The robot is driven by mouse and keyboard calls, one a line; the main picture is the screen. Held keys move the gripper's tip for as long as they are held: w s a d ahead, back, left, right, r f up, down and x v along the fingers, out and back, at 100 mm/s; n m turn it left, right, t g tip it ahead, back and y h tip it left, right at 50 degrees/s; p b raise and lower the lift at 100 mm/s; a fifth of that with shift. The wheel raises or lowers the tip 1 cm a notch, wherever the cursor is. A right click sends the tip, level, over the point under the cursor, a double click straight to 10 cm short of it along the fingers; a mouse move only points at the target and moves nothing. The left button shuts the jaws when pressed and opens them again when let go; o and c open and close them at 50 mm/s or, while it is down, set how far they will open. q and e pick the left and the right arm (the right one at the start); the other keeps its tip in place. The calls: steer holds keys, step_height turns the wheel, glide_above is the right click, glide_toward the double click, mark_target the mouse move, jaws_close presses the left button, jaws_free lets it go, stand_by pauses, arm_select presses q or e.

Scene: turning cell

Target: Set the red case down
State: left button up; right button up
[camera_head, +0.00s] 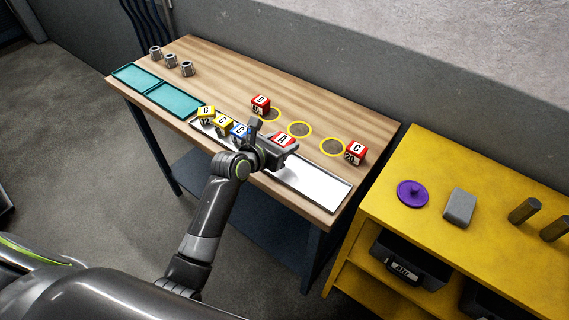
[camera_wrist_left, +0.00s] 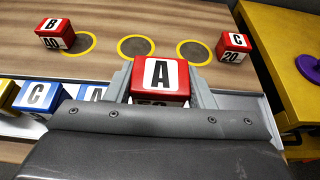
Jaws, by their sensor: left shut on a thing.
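My left gripper (camera_head: 280,148) is shut on a red case with a white label marked A (camera_head: 284,139). In the left wrist view the same red case (camera_wrist_left: 160,75) sits between the two fingers, and its lower front is partly hidden. It is over or near the silver tray (camera_head: 318,185); I cannot tell whether it is touching anything. Three yellow-ringed dark spots lie just behind it: left (camera_head: 270,114), middle (camera_head: 299,129) and right (camera_head: 333,147). A red B case (camera_head: 260,104) stands beside the left ring and a red C case (camera_head: 355,152) beside the right ring. My right gripper is not in view.
Yellow cases (camera_head: 206,114) and blue cases (camera_head: 239,131) stand on the tray's left part. Teal trays (camera_head: 172,99) and metal parts (camera_head: 170,60) are at the left. A yellow bench (camera_head: 450,240) with a purple disc (camera_head: 412,193) is at right. The tabletop's back is clear.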

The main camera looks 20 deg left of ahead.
arm_select(q)
step_height(320, 180, down, 2)
steer(key=shift+w+f, duration=0.1)
step_height(320, 180, down, 3)
steer(key=shift+f, duration=0.35)
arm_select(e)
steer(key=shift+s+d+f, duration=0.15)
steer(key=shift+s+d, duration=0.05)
arm_select(q)
steer(key=shift+f, duration=0.1)
steer(key=o, duration=0.8)
steer(key=shift+s+r, duration=0.2)
steer(key=shift+s, duration=0.05)
steer(key=v, duration=1.1)
steer(key=shift+s, duration=0.35)
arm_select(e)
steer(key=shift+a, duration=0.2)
